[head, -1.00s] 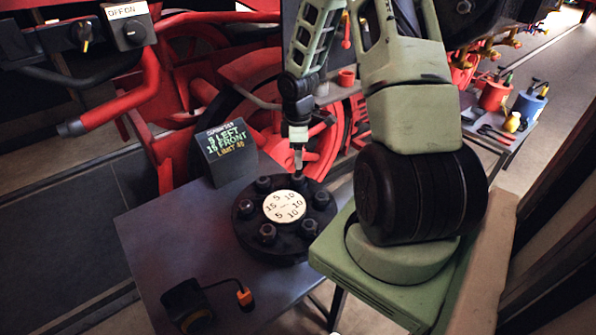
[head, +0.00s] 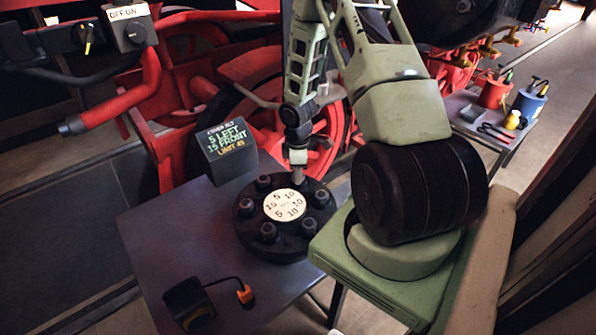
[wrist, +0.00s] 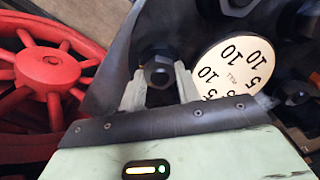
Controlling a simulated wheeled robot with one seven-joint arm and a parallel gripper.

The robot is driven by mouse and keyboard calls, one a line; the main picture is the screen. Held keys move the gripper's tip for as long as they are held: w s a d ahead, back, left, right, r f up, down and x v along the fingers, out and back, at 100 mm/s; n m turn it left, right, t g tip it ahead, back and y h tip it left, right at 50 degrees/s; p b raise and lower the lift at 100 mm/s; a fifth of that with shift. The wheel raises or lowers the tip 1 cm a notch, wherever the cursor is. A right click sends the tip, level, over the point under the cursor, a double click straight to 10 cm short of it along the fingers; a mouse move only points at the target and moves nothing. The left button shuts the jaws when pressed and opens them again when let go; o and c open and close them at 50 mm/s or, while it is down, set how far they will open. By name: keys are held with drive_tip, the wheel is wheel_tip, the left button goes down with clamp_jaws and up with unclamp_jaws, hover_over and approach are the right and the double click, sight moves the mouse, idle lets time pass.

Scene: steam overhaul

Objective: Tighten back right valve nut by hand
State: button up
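The dark round valve cover (head: 240,236) lies on the grey table, with several nuts around its rim and a white numbered plate (head: 286,206) in its middle. My gripper (head: 298,178) points down at the back right nut, which it mostly hides in the head view. In the wrist view the back right nut (wrist: 159,73) sits between the two pale fingertips of my gripper (wrist: 160,80). The fingers stand either side of it with what look like narrow gaps; contact is not clear.
A dark display box (head: 226,150) behind the cover reads "5 LEFT, 15 FRONT" with a limit line below. A black device with an orange-tipped cable (head: 245,295) lies at the table's front. Red wheels and machinery stand behind. A side table holds red and blue pots (head: 528,104).

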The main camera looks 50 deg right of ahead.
drive_tip(key=shift+m, duration=0.4)
drive_tip(key=m+b, duration=0.1)
drive_tip(key=m, duration=0.3)
drive_tip(key=shift+m, duration=0.3)
drive_tip(key=shift+m+b, duration=0.95)
drive_tip(key=shift+m, duration=1.55)
drive_tip(key=o, duration=1)
wheel_tip(320, 180, up, 17)
drive_tip(key=b, duration=0.3)
drive_tip(key=shift+r, duration=0.2)
